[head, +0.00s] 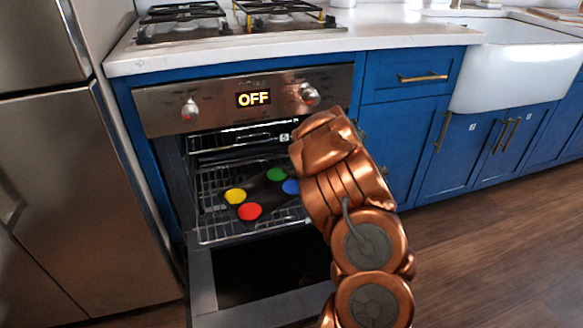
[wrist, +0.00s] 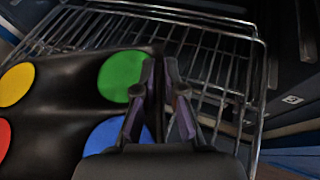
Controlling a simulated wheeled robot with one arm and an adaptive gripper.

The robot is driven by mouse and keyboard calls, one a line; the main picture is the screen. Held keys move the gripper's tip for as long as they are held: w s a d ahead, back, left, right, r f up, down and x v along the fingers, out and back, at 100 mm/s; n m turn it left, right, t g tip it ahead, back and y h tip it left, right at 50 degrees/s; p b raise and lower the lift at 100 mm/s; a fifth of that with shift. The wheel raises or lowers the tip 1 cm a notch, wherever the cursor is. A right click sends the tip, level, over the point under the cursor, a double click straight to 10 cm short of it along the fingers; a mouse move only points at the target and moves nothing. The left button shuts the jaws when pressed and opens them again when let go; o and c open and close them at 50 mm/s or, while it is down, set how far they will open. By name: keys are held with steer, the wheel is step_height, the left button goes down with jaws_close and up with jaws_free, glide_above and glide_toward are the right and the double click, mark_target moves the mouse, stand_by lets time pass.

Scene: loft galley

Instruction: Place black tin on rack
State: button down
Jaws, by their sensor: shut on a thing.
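The black tin (head: 262,192) is a dark tray with yellow, green, red and blue round cups. In the head view it lies over the pulled-out wire rack (head: 214,228) inside the open oven. In the wrist view the tin (wrist: 65,108) fills the left side, with rack bars (wrist: 215,52) beyond its right edge. My gripper (wrist: 160,78) is shut on the tin's right rim, near the green and blue cups. My arm hides the gripper and the tin's right end in the head view. I cannot tell whether the tin's underside touches the rack.
The oven door (head: 262,284) is folded down in front of the rack. The oven display (head: 253,98) reads OFF. A steel fridge (head: 75,170) stands close on the left, and blue cabinets (head: 412,130) on the right. Wooden floor (head: 490,255) is clear at the right.

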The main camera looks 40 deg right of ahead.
steer(key=shift+f+b, duration=0.55)
steer(key=shift+b, duration=0.15)
stand_by(0.5)
steer(key=c, duration=1.2)
jaws_free()
steer(key=shift+s+r, duration=0.1)
steer(key=v, duration=1.1)
steer(key=shift+s+d, duration=0.1)
steer(key=shift+s, duration=0.35)
